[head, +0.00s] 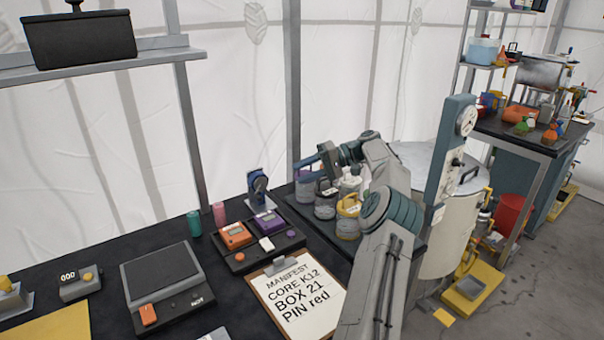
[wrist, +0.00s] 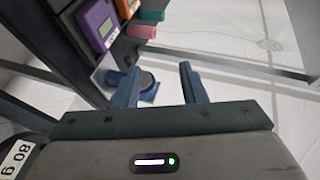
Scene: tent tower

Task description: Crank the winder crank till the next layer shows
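My gripper (head: 306,162) is above the back of the dark bench, its blue fingers pointing left in the head view. In the wrist view, the two fingers (wrist: 158,86) are spread apart with nothing held between them. A blue device with a round part (head: 258,186) stands on a pale base beyond the fingertips. It shows behind and between the fingers in the wrist view (wrist: 146,82). I cannot tell whether it is the winder. A tall blue-grey column (head: 450,150) with a dial and a small lever stands by a large pale drum. No crank or layer is clearly seen.
Several jars (head: 326,203) stand close below my arm. A tray (head: 240,258) with orange and purple devices, a manifest clipboard (head: 299,325) and a scale (head: 162,272) lie on the bench. Green (head: 194,223) and pink (head: 220,214) cylinders stand near the wall.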

